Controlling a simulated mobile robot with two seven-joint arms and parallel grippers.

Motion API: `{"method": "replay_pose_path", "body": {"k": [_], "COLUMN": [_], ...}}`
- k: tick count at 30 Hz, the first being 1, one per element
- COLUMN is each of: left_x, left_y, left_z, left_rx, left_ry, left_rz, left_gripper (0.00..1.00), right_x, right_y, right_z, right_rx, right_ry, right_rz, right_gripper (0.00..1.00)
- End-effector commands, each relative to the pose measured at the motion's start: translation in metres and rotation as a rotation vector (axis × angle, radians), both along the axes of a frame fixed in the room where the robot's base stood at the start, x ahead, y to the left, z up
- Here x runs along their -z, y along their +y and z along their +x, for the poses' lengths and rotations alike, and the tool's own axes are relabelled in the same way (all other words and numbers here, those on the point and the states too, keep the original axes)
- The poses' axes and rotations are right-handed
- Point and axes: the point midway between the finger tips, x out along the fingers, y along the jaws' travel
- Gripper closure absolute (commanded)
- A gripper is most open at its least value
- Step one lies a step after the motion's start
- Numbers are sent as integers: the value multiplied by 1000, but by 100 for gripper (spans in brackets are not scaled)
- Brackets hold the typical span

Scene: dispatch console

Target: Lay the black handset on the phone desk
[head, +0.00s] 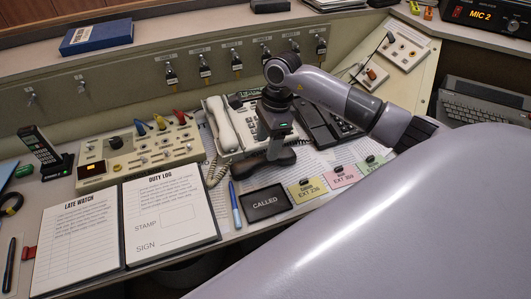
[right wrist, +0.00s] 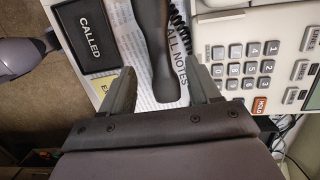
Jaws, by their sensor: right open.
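The black handset (head: 268,163) lies on the sheet of call notes in front of the white keypad phone (head: 216,112). My right gripper (head: 275,152) points down over it and hides part of it. In the right wrist view the black handset (right wrist: 157,52) runs between the two spread fingers of my right gripper (right wrist: 162,88), with a gap on each side. A black coiled cord (right wrist: 178,30) lies beside it. The phone's keypad (right wrist: 240,65) is close to the right finger. The phone carries a white handset (head: 223,124). My left gripper is not in view.
A black CALLED plate (head: 267,202), a blue pen (head: 235,204) and coloured EXT cards (head: 306,190) lie in front. A black device (head: 322,125) stands right of the phone. A switch panel (head: 140,150) and two clipboards (head: 170,218) are to the left.

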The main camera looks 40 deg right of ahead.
Motion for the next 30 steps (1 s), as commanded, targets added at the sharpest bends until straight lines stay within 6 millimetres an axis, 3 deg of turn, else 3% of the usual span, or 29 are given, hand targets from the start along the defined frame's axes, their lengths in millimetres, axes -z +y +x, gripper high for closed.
{"method": "replay_pose_path", "body": {"k": [6,11,30], "left_x": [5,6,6], "left_y": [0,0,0], "left_z": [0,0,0], "left_rx": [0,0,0], "left_ry": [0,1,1], "left_rz": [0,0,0], "left_gripper": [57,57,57], "right_x": [-44,-63,-68], "right_y": [-7,-10,-10], "right_z": [-1,-2,-3], "right_rx": [2,0,1], "right_ry": [-4,-2,1], "right_rz": [-1,1,0], "right_gripper": [39,39,39]}}
